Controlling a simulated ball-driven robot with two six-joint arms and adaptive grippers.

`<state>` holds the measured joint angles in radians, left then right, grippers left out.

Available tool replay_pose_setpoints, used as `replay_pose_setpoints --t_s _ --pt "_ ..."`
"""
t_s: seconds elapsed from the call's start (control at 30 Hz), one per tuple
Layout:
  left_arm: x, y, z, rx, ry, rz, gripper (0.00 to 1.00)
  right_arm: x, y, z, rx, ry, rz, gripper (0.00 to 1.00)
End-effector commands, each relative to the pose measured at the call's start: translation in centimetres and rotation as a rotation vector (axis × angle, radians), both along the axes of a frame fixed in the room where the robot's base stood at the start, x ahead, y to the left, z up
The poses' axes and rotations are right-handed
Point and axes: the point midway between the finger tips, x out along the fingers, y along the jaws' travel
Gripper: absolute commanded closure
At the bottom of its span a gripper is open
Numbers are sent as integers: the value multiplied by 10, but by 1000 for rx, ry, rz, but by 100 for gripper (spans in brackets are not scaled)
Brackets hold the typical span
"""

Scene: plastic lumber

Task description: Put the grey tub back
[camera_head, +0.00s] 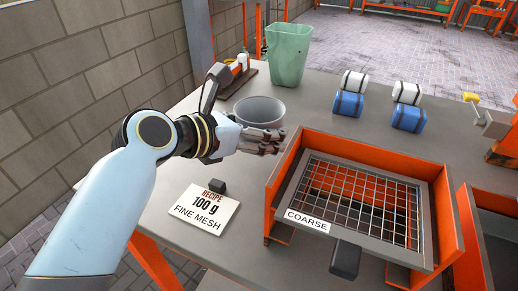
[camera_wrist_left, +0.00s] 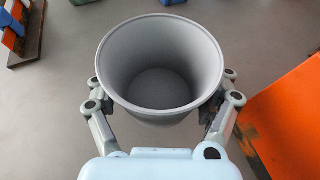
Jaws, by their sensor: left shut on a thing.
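The grey tub (camera_head: 259,108) is a round, open vessel on or just above the grey bench, left of the orange sieve frame. In the left wrist view the tub (camera_wrist_left: 162,85) looks empty inside, its wide rim facing the camera. My left gripper (camera_head: 250,112) has one finger on each side of the tub and is shut on it. Its fingers also show on both sides of the tub in the left wrist view. Whether the tub's base touches the bench is hidden. My right gripper is not in view.
A mesh screen (camera_head: 360,205) labelled COARSE sits in the orange frame (camera_head: 285,185). A recipe card (camera_head: 203,212) reads 100 g, fine mesh. A green bin (camera_head: 288,52) stands behind the tub. Blue (camera_head: 348,103) and white rolls lie at the back.

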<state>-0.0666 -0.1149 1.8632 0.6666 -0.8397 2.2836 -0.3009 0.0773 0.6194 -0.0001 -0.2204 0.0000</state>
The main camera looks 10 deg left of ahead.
Motion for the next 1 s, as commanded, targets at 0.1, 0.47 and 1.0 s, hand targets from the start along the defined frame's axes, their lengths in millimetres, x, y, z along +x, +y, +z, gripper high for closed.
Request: replay_pose_setpoints --t_s 0.1,0.47,1.0 --pt "0 0 -9 -2 0 1 57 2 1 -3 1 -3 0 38" --pt "0 0 -41 -2 -1 1 57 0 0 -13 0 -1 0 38" --pt "0 0 -43 -1 -2 0 0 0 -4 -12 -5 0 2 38"
